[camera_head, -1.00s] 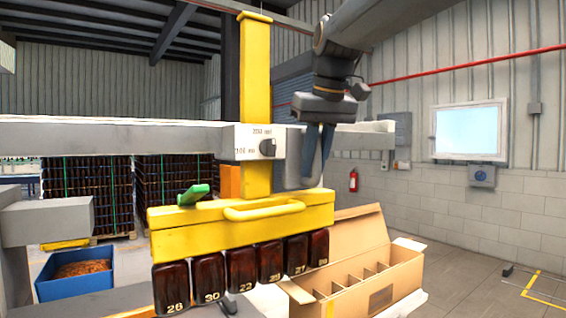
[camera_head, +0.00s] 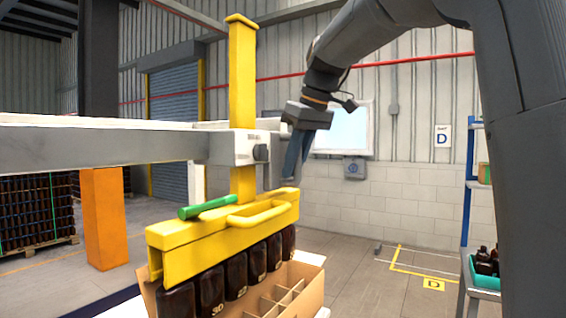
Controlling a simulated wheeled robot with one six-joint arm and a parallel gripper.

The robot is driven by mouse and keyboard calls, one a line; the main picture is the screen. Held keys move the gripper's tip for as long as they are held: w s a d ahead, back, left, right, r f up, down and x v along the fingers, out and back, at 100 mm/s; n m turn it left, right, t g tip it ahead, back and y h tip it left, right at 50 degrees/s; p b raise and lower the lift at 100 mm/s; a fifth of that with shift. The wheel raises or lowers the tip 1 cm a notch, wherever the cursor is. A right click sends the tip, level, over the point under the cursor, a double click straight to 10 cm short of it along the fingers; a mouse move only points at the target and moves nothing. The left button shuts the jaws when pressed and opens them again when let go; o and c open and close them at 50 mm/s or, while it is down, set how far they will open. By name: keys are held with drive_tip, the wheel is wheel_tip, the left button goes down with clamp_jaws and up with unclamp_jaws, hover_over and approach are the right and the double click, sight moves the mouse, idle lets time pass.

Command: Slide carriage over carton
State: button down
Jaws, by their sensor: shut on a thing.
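The carriage is a white block (camera_head: 235,148) on a long grey rail (camera_head: 95,145), with a yellow upright mast (camera_head: 242,75) through it. A yellow gripping head (camera_head: 222,237) with a loop handle and green lever (camera_head: 205,208) hangs below. Several numbered amber bottles (camera_head: 236,276) hang in a row under the head. The open cardboard carton (camera_head: 312,283) with dividers stands below and behind the bottles; the row overlaps its left part in view. My gripper (camera_head: 291,176) is shut at the carriage's grey side bracket (camera_head: 269,172); the exact contact is partly hidden.
An orange post (camera_head: 104,218) stands left, with stacked bottle pallets (camera_head: 36,215) behind. A blue-framed shelf (camera_head: 470,200) with a teal tray (camera_head: 484,276) stands at the right. The floor between carton and shelf is clear around yellow markings (camera_head: 430,271).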

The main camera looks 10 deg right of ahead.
drive_tip(key=shift+w+d+r, duration=0.2)
drive_tip(key=shift+w+d, duration=0.55)
drive_tip(key=shift+w, duration=0.05)
drive_tip(key=c, duration=2.1)
unclamp_jaws()
drive_tip(key=o, duration=0.4)
drive_tip(key=shift+w+d, duration=0.2)
drive_tip(key=shift+f, duration=0.1)
drive_tip(key=b+v, duration=0.1)
drive_tip(key=v, duration=0.7)
drive_tip(key=shift+s+b, duration=0.1)
drive_tip(key=shift+b, duration=0.2)
